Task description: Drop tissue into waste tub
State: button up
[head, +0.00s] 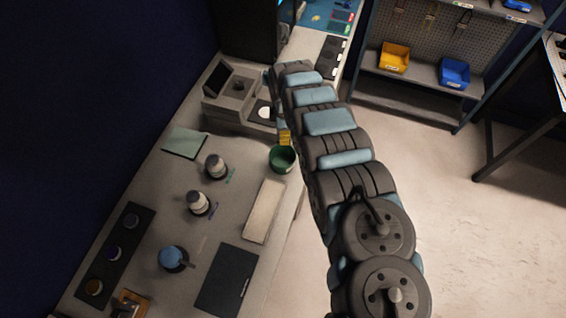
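A green round tub (281,159), which looks like the waste tub, stands on the bench beside my arm; its inside looks dark. I cannot pick out the tissue for certain. A flat pale green sheet (185,142) lies at the bench's left edge. A small white patch (264,112) shows in the grey stand behind the tub. A small yellow thing (284,137) shows just behind the tub, partly covered by my arm. My arm reaches from the lower right to the top middle. My gripper is not visible; the arm's far end hides what lies beyond it.
The bench (225,215) also holds a grey stand (232,95), two white-topped jars (198,203), a blue-topped jar (172,258), a dark mat (227,280), a pale tray (264,210) and a dark strip with caps (115,250). A shelf with yellow (394,57) and blue bins (454,72) stands behind.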

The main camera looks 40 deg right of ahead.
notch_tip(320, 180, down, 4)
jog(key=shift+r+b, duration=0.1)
jog(key=shift+b, duration=1.05)
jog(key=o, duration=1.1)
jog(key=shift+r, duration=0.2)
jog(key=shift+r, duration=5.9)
